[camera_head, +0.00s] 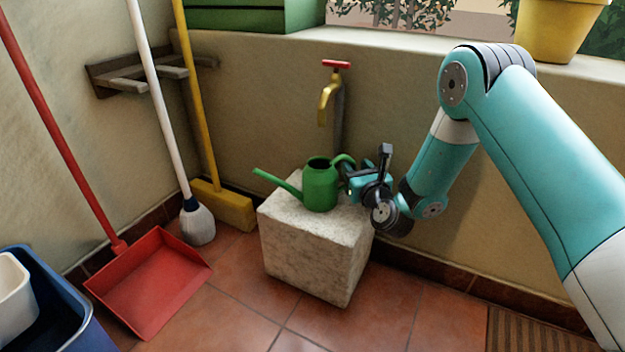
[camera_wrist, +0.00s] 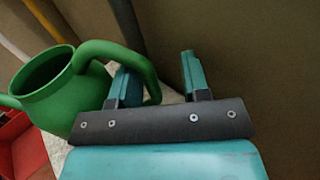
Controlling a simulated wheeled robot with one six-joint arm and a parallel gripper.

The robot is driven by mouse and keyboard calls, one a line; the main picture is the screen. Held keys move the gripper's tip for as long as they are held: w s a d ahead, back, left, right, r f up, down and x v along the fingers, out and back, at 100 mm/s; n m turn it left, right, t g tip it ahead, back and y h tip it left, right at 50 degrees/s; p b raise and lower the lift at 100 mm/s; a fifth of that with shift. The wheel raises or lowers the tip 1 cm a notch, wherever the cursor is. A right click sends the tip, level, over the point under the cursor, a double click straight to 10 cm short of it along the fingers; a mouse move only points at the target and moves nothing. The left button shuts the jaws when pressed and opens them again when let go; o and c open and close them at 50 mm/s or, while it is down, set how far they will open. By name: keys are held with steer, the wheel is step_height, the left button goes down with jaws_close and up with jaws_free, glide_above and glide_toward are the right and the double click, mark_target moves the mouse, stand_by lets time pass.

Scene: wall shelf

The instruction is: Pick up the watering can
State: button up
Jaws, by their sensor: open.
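A green watering can (camera_head: 320,187) stands upright on a pale stone block (camera_head: 312,250), its spout pointing left and its handle on the right. My gripper (camera_head: 349,187) reaches in from the right at the handle side. In the wrist view the can (camera_wrist: 62,95) is at the left, and its looped handle (camera_wrist: 125,56) curves over towards my gripper (camera_wrist: 158,80). The two fingers are apart. The left finger overlaps the handle loop in the picture; the right finger is clear of it. I cannot tell whether either touches the handle.
A brass tap (camera_head: 327,100) with a red handle sticks out of the wall above the can. A red dustpan (camera_head: 150,283), a white mop (camera_head: 197,222) and a yellow broom (camera_head: 222,205) stand left of the block. A blue bucket (camera_head: 62,310) is at the lower left.

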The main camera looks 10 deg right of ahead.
steer(key=shift+a+f, duration=0.1)
steer(key=shift+f, duration=0.1)
steer(key=shift+a, duration=0.35)
jaws_close()
steer(key=shift+r, duration=0.15)
steer(key=shift+r, duration=0.15)
steer(key=shift+s+a+r+p, duration=0.1)
steer(key=shift+s+r+p, duration=0.05)
steer(key=shift+r+p, duration=0.3)
step_height(320, 180, up, 6)
steer(key=p, duration=0.6)
steer(key=s+a, duration=1.1)
steer(key=s, duration=0.4)
steer(key=shift+s+a, duration=0.25)
steer(key=shift+s, duration=0.15)
